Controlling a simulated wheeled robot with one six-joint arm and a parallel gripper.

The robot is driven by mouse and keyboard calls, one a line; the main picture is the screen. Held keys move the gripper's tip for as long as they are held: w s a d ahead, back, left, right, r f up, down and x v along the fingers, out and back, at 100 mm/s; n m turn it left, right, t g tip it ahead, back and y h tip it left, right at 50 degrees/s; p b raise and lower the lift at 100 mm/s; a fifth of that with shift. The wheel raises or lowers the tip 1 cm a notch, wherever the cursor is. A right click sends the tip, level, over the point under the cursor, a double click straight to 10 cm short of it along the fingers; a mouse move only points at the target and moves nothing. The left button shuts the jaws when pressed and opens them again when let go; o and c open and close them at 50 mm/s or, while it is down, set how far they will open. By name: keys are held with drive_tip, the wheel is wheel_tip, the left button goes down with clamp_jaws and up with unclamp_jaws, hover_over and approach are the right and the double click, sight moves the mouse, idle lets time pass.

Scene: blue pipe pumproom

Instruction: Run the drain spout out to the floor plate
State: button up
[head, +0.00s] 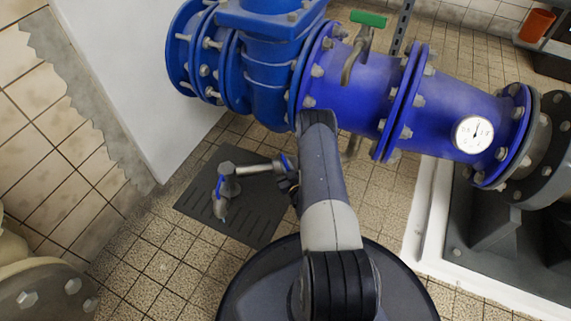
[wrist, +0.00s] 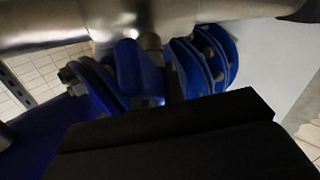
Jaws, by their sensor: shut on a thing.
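The drain spout (head: 255,171) is a grey metal pipe with an elbow, a blue-banded outlet (head: 220,206) pointing down, and a blue handle (head: 287,162) at its right end. The outlet appears over the dark slotted floor plate (head: 252,218). My gripper (head: 289,182) is at the spout's right end, mostly hidden by my arm. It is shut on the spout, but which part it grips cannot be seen. In the wrist view the metal pipe (wrist: 60,28) crosses the top, with the blue handle (wrist: 137,70) below it. A black shape fills the bottom.
A large blue flanged pipe (head: 375,97) with a gauge (head: 473,134) and a green-handled valve (head: 368,19) runs above and right of the spout. A white wall panel (head: 130,80) stands at left. A pale-edged plinth (head: 424,230) is at right. Tiled floor is clear left of the plate.

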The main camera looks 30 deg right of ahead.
clamp_jaws()
drive_tip(key=shift+m, duration=0.4)
drive_tip(key=shift+m+h, duration=0.5)
drive_tip(key=shift+h, duration=0.2)
drive_tip(key=shift+d+m+g+h, duration=0.15)
drive_tip(key=shift+m+g+h, duration=0.05)
drive_tip(key=shift+m+h, duration=0.6)
drive_tip(key=shift+d+m+g+h, duration=0.1)
drive_tip(key=shift+m+g+h, duration=0.1)
drive_tip(key=shift+m+h, duration=0.55)
drive_tip(key=shift+m, duration=0.25)
drive_tip(key=o, duration=0.6)
unclamp_jaws()
